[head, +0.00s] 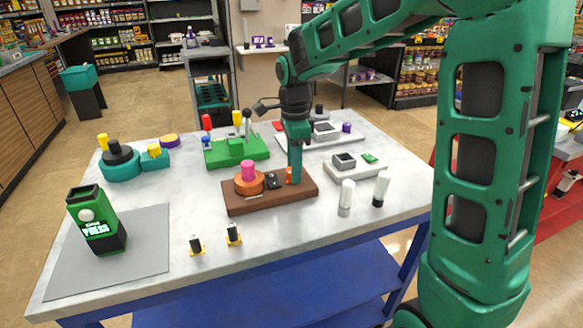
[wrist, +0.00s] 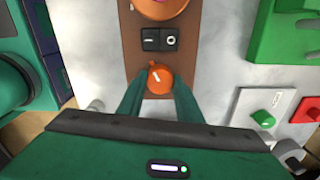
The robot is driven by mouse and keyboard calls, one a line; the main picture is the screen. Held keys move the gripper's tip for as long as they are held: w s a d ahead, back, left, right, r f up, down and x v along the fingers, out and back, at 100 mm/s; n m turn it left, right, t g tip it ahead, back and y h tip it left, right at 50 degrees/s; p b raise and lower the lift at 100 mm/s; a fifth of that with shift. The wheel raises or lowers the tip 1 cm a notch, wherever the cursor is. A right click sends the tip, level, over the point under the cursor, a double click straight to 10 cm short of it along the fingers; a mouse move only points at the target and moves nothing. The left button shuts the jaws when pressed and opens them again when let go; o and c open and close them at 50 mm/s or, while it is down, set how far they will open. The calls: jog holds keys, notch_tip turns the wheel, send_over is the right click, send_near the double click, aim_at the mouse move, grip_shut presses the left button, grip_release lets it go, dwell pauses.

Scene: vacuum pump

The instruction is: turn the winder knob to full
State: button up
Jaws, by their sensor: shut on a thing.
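The orange winder knob (wrist: 158,75) sits on a brown base (head: 242,205), below a black two-part switch (wrist: 159,39) in the wrist view. A short white mark on it leans slightly from upright. My gripper (wrist: 158,92) points down at the base, its two green fingers shut on the knob's sides. In the head view my gripper (head: 296,178) stands at the right part of the base and hides most of the knob. An orange round part with a pink top (head: 248,172) sits on the base to the left.
A green block with levers (head: 237,150) stands behind the base, and a teal device (head: 121,163) at the back left. A green press box (head: 97,220) stands on a grey mat at the left. Two white-and-black cylinders (head: 346,195) stand at the right. Small yellow-and-black pieces (head: 233,235) stand in front.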

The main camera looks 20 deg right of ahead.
jog(key=shift+w+a+r, duration=0.15)
jog(key=shift+w, duration=0.05)
jog(key=o, duration=0.8)
jog(key=shift+c, duration=0.2)
notch_tip(320, 180, up, 11)
jog(key=shift+f, duration=0.2)
jog(key=s+d+f+n, duration=0.2)
jog(key=s+d+n, duration=0.2)
jog(key=s+d, duration=0.35)
jog(key=s+d+f+n, duration=0.25)
jog(key=s+d, duration=0.35)
jog(key=s, duration=0.3)
jog(key=s+d+f+n, duration=0.1)
jog(key=s+f+n, duration=0.2)
jog(key=s, duration=0.4)
jog(key=s+d+f+n, duration=0.2)
jog(key=s+f+n, duration=0.1)
jog(key=s, duration=0.5)
jog(key=shift+s+d+n, duration=0.2)
jog(key=shift+d+n, duration=0.1)
jog(key=shift+n, duration=0.15)
